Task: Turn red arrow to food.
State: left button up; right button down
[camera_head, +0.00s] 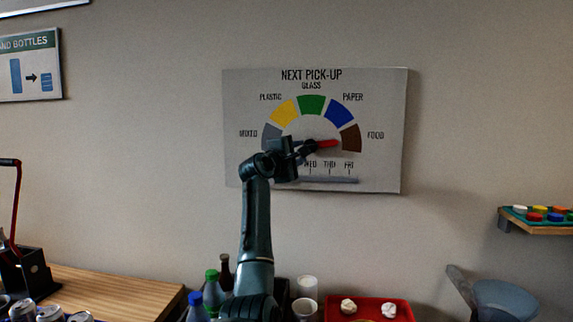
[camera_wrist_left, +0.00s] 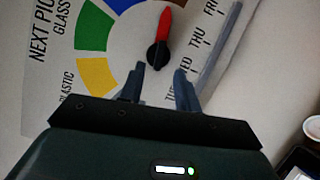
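The red arrow (camera_head: 328,144) on the wall board (camera_head: 240,100) points right, at the brown food segment (camera_head: 351,138). In the left wrist view the arrow (camera_wrist_left: 164,24) extends up from its black hub (camera_wrist_left: 158,54). My left gripper (camera_head: 305,149) is in front of the dial's centre and hides part of it in the head view. In the left wrist view its fingers (camera_wrist_left: 160,73) are spread apart, with nothing between them. Their tips are just short of the hub; I cannot tell whether they touch the board. My right gripper is not in view.
A slider bar (camera_head: 330,180) runs along the board's bottom, under the day labels. Below are bottles (camera_head: 213,290), white cups (camera_head: 307,287) and a red tray (camera_head: 370,308) with crumpled paper. A shelf (camera_head: 540,229) with coloured caps is at right. The wall around the board is clear.

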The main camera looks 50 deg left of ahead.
pick_arm(q)
jog(key=b+v, duration=0.1)
jog(key=v, duration=0.5)
jog(key=shift+s, duration=0.25)
jog(key=shift+f, duration=0.1)
jog(key=d+f+m+g+h, duration=0.1)
jog(key=d+f+m, duration=0.5)
jog(key=f, duration=0.5)
jog(key=w+d+f+m+g+h, duration=0.1)
jog(key=d+f+m, duration=0.3)
jog(key=d+f, duration=0.5)
jog(key=d+f+m+g+h, duration=0.2)
jog(key=d+f+m, duration=0.3)
jog(key=f, duration=0.8)
jog(key=s+d+f+m+g+h, duration=0.15)
jog(key=s+d+f+m, duration=0.35)
jog(key=s+d+f, duration=0.55)
jog(key=s+d+f+m+g+h, duration=0.1)
jog(key=s+d+f+m+h, duration=0.1)
jog(key=s+d, duration=0.5)
jog(key=s+d+f+m+h, duration=0.1)
jog(key=s+d+f+m, duration=0.3)
jog(key=s+d+f, duration=0.3)
jog(key=shift+s+d+f+g+h+p, duration=0.25)
jog(key=shift+s+d+g+h+p, duration=0.15)
jog(key=shift+s, duration=0.65)
